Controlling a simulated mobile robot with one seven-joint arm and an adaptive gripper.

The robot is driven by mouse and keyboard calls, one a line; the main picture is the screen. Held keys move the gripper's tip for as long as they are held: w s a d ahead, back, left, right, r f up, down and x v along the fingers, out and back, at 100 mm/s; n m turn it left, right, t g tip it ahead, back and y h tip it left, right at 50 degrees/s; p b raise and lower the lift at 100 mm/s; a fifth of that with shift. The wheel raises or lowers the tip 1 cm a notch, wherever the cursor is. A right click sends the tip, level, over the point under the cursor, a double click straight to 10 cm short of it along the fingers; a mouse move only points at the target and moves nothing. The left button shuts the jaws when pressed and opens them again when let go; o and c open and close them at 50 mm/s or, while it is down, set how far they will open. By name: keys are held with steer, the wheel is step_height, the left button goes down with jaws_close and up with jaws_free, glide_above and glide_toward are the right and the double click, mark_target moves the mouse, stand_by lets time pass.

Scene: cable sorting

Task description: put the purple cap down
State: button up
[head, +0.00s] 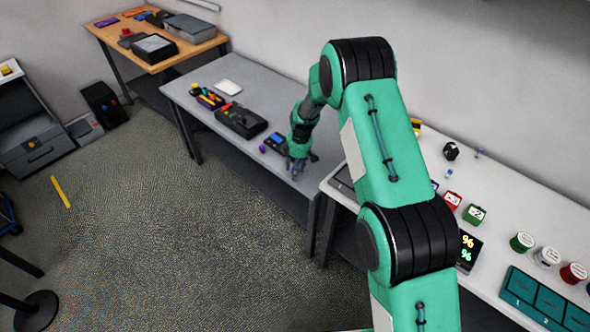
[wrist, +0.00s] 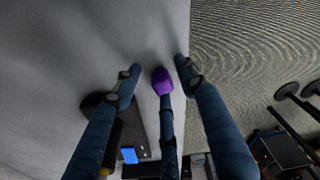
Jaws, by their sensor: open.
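The purple cap (wrist: 162,80) shows in the wrist view between my spread fingertips, at the end of the middle finger. I cannot tell whether it touches that finger or rests on the grey table. My gripper (head: 297,167) is open, low over the front right end of the grey table (head: 235,76). In the wrist view, the gripper's (wrist: 157,72) outer fingers stand apart on both sides of the cap. In the head view, a small purple thing (head: 262,148) lies near the table's front edge, left of the gripper; I cannot tell whether it is the same cap.
A black box (head: 241,121) and a tray of coloured items (head: 208,98) stand farther left. The table's front edge is close. A white table (head: 500,180) with spools and boxes stands at right.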

steer(key=shift+r, duration=0.1)
step_height(320, 180, up, 12)
steer(key=d+p, duration=0.1)
steer(key=p, duration=0.1)
steer(key=shift+s+d, duration=0.15)
steer(key=shift+s, duration=0.05)
stand_by(0.3)
steer(key=shift+r, duration=0.1)
stand_by(0.7)
steer(key=s+d+r+m+t, duration=0.1)
steer(key=s+d+r+m, duration=0.2)
steer(key=s+r, duration=0.6)
steer(key=s+d+r+m+t, duration=0.1)
steer(key=s+d+r+m, duration=0.2)
steer(key=r, duration=1)
steer(key=s+d+r+m+t, duration=0.1)
steer(key=s+d+r+m, duration=0.15)
steer(key=s+r, duration=0.65)
steer(key=s+d+r+m, duration=0.2)
steer(key=s, duration=0.7)
steer(key=s+d+r+m+t, duration=0.1)
steer(key=s+d+r+m, duration=0.1)
steer(key=s, duration=0.8)
steer(key=s+d+r+m+t+h, duration=0.1)
steer(key=s+d+r+m, duration=0.1)
steer(key=s, duration=0.7)
steer(key=shift+s+r+m, duration=0.35)
steer(key=shift+r+m, duration=0.5)
steer(key=shift+m, duration=0.1)
